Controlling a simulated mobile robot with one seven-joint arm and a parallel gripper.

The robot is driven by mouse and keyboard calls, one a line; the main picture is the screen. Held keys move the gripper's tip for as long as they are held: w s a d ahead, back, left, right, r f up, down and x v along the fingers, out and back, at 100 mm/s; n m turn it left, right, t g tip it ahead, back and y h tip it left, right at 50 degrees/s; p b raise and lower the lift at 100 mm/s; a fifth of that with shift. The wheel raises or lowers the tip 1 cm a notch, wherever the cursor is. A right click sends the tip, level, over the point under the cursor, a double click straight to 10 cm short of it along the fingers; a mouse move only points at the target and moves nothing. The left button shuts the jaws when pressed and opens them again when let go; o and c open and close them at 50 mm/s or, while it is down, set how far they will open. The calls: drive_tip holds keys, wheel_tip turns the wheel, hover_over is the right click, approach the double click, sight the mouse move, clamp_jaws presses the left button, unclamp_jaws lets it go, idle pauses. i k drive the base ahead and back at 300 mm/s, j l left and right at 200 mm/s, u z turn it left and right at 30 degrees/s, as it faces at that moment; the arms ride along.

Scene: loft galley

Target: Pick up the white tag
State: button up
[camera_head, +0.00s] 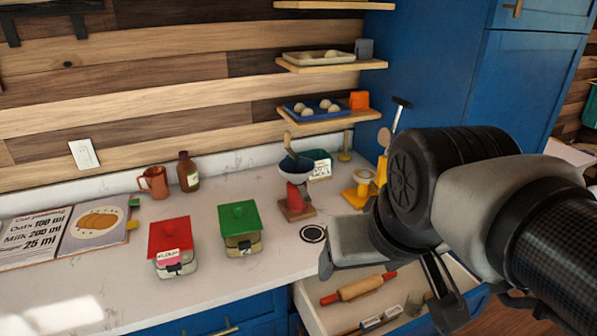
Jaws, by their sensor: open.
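Several small white labels show, and I cannot tell for sure which one is the white tag. A white card (321,169) with writing stands by a dark green box at the back of the counter. Two small white-faced pieces (371,322) lie in the open drawer. My gripper (447,306) is open above the right part of the drawer, apart from all of these. Its fingers are partly hidden by my wrist.
A rolling pin (358,288) lies in the open drawer (318,314). Shelves (330,121) hang above. The front left counter is clear.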

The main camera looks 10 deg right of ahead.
sight(391, 312)
drive_tip(key=i+j, duration=0.1)
drive_tip(key=j, duration=0.5)
drive_tip(key=i+j+z, duration=0.1)
drive_tip(key=j, duration=0.45)
drive_tip(key=i+u, duration=0.1)
drive_tip(key=k+z, duration=0.1)
drive_tip(key=z, duration=0.2)
drive_tip(key=l+z, duration=0.15)
drive_tip(key=z, duration=1.05)
drive_tip(key=l+u, duration=0.3)
drive_tip(key=l, duration=0.7)
